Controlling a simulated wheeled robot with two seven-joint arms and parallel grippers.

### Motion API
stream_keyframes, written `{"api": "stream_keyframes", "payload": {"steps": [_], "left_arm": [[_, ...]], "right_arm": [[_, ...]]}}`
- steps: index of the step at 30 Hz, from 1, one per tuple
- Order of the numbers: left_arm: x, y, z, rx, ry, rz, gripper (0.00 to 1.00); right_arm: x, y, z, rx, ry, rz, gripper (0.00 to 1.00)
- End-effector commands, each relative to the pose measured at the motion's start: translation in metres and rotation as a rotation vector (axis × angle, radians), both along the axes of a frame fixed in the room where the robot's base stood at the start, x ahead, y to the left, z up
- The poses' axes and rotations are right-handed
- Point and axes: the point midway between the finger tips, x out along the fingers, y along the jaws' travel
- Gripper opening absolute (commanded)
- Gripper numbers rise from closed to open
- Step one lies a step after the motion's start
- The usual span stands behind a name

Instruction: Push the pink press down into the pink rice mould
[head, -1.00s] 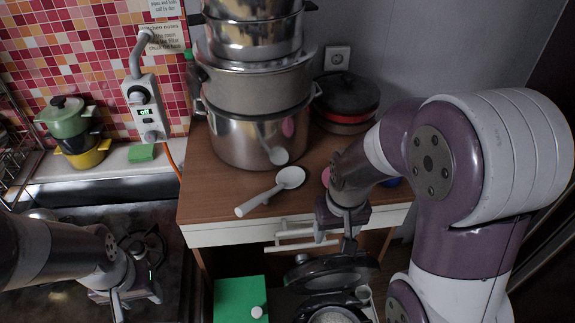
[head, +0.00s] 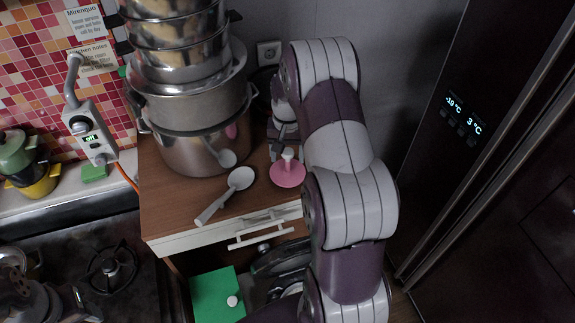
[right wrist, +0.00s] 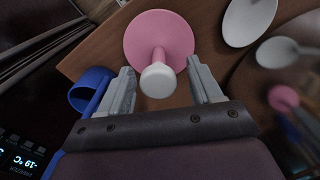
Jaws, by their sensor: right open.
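The pink press (head: 288,174), a round pink disc with an upright stem and pale knob, stands near the right front of the wooden counter. In the right wrist view, the pink disc (right wrist: 145,36) lies just beyond my fingers, and its white knob (right wrist: 157,81) shows between them. My right gripper (right wrist: 160,76) is open around the knob's line, with gaps on both sides; it is partly hidden by my arm in the head view (head: 284,138). I cannot make out a separate pink mould. My left gripper (head: 80,306) is at the bottom left, its fingers unclear.
A blue mug (right wrist: 90,88) stands close to my right gripper's finger. An open drawer handle (head: 262,236) juts out in front. A dark fridge (head: 490,180) stands at right.

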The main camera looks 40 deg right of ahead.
Motion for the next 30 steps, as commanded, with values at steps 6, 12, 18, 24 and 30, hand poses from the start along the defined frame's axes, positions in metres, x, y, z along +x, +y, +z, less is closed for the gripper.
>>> {"api": "stream_keyframes", "payload": {"steps": [6, 12, 18, 24, 30], "left_arm": [[0.000, 0.000, 0.003, 0.000, 0.002, 0.000, 0.48], [-0.001, 0.000, 0.003, 0.000, 0.002, 0.000, 0.48], [-0.001, 0.000, 0.003, 0.000, 0.002, 0.000, 0.48], [-0.001, 0.000, 0.001, 0.000, 0.002, 0.000, 0.48], [0.000, 0.000, -0.015, 0.000, 0.002, 0.000, 0.48]], "right_arm": [[0.000, 0.000, -0.011, 0.000, 0.000, 0.000, 0.64], [0.000, 0.000, -0.011, 0.000, 0.000, 0.001, 0.25], [0.000, 0.000, -0.011, 0.000, 0.000, 0.001, 0.00], [0.000, 0.000, -0.009, -0.001, -0.002, 0.001, 0.00], [0.001, 0.000, 0.009, -0.002, -0.004, 0.001, 0.00]]}}
